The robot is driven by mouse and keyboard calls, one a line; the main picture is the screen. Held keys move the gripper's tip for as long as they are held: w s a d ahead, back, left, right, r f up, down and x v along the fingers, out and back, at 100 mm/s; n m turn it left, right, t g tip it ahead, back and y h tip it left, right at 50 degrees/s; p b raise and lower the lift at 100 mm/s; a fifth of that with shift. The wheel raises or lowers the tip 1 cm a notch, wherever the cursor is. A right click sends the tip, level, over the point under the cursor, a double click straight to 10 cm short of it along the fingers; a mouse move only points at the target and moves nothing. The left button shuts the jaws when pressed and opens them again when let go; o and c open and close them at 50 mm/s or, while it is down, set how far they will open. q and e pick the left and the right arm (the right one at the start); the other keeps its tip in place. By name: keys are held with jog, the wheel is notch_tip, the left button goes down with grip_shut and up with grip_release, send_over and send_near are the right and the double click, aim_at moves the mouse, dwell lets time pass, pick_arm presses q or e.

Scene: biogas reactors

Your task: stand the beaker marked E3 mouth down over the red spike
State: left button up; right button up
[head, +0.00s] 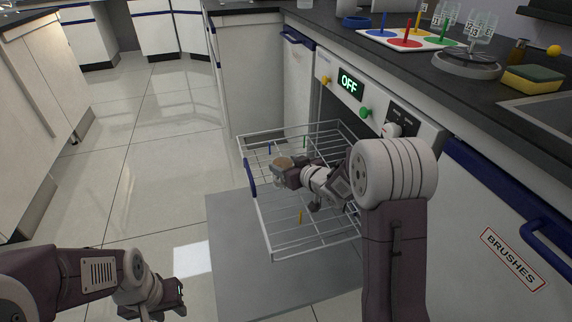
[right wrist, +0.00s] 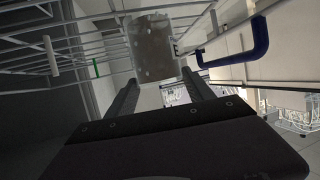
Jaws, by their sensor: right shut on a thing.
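My right gripper (head: 284,168) is over the pulled-out wire rack, shut on a cloudy, brown-stained beaker (right wrist: 152,48). A red spike (head: 406,33) stands bare on the coloured board on the counter. No red spike shows in the rack, part of which my right arm hides. My left gripper (head: 165,298) is low at the left, away from everything; its jaw opening is unclear.
The coloured board (head: 375,35) lies on the counter. Several marked glass beakers (head: 482,27) stand on a round stand (head: 467,66), near a sponge (head: 532,79). The floor at left is clear.

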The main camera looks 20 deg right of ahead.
jog(key=o, duration=1.5)
jog(key=p+v, duration=0.5)
jog(key=v, duration=0.4)
